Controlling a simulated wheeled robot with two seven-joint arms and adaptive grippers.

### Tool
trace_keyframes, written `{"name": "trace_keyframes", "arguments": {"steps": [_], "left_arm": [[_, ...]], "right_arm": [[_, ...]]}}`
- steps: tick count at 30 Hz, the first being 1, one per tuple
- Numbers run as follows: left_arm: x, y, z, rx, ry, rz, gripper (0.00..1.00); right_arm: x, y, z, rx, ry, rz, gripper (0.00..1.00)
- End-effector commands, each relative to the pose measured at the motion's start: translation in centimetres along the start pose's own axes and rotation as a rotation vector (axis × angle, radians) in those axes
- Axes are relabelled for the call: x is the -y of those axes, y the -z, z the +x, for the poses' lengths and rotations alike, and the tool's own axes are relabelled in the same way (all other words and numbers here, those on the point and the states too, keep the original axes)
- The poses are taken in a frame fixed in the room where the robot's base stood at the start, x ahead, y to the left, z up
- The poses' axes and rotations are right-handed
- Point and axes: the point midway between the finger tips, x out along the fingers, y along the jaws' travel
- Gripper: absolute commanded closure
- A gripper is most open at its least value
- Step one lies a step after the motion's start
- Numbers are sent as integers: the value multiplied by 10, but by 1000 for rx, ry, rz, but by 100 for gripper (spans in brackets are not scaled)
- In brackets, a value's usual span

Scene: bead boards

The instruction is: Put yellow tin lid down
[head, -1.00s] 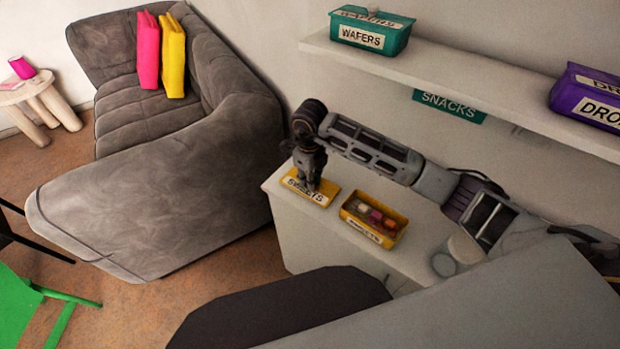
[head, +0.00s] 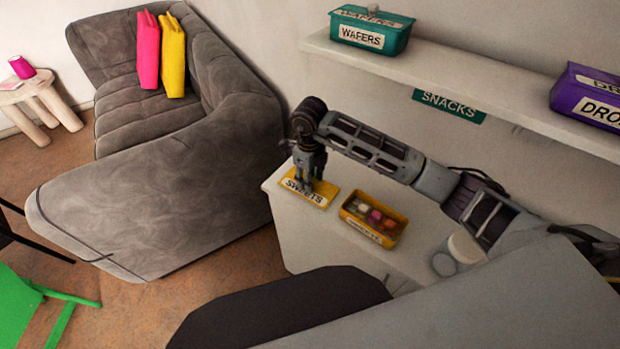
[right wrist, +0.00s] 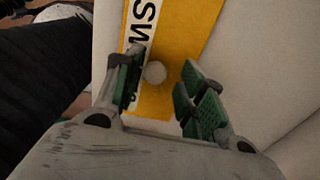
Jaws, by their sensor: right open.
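The yellow tin lid (head: 328,193), labelled SWEETS, lies flat on the white cabinet top, near its left end. In the right wrist view the lid (right wrist: 196,30) shows a round pale knob (right wrist: 154,72). My right gripper (head: 309,188) is directly over the lid, pointing down. In the right wrist view its green-padded fingers (right wrist: 158,95) are spread on either side of the knob, with a gap on its right. The open yellow tin (head: 392,229) stands to the right of the lid and holds several coloured sweets. My left gripper is not in view.
The white cabinet top (head: 420,232) has free room right of the tin. A grey sofa (head: 150,185) stands close to its left. Above, a shelf (head: 450,70) holds a teal WAFERS tin (head: 372,30) and a purple tin (head: 588,95). A SNACKS sign (head: 449,105) is on the wall.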

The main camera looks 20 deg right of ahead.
Motion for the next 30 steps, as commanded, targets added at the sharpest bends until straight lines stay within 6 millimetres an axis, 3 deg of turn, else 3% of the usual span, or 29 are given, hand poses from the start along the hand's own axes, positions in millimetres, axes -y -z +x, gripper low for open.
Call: {"name": "trace_keyframes", "arguments": {"steps": [21,30], "left_arm": [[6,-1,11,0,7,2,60],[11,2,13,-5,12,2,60]], "right_arm": [[1,-1,-92,4,3,1,60],[0,0,-113,1,0,0,60]]}}
